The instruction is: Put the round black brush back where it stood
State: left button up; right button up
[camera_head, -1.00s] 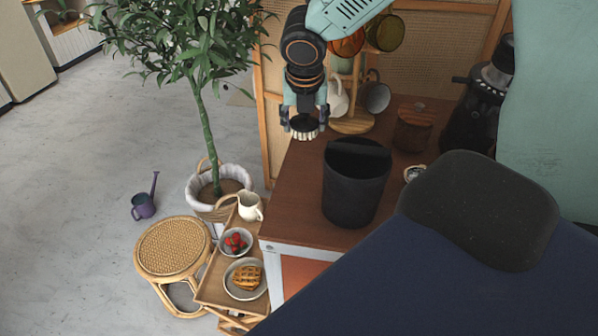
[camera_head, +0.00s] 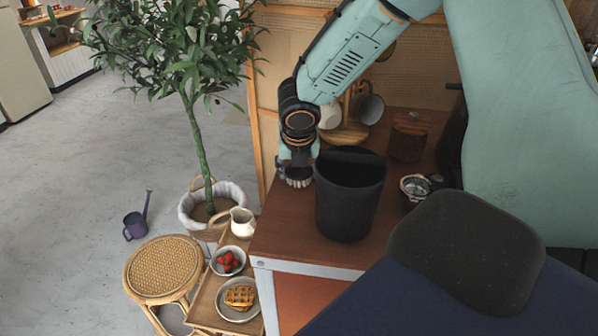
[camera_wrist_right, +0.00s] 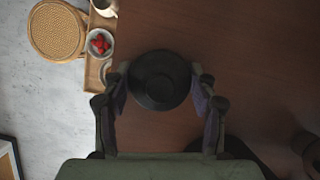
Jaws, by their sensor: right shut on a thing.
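The round black brush (camera_head: 298,180) has pale bristles pointing down and is upright at the left edge of the brown cart top (camera_head: 275,230). My right gripper (camera_head: 298,162) is shut on the brush from above. In the right wrist view the brush (camera_wrist_right: 160,80) shows as a round black disc between the two fingers of my right gripper (camera_wrist_right: 160,92). The bristles are at or just above the wood; I cannot tell if they touch it. My left gripper is not in view.
A black bin (camera_head: 348,205) stands close to the right of the brush. Behind are a wooden mug tree (camera_head: 345,132) and a brown canister (camera_head: 408,138). A metal-rimmed cup (camera_head: 415,187) is further right. A side tray (camera_head: 208,305) holds a jug, strawberries and waffles.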

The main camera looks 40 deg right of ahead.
jog(key=o, duration=1)
jog(key=shift+a, duration=0.1)
jog(key=o, duration=0.4)
jog(key=shift+s+a+r, duration=0.15)
jog(key=shift+s+r, duration=0.1)
jog(key=shift+o, duration=0.2)
jog(key=shift+w+d+f, duration=0.2)
jog(key=p+v, duration=0.3)
jog(key=v, duration=0.9)
jog(key=shift+s, duration=0.15)
jog(key=shift+r, duration=0.1)
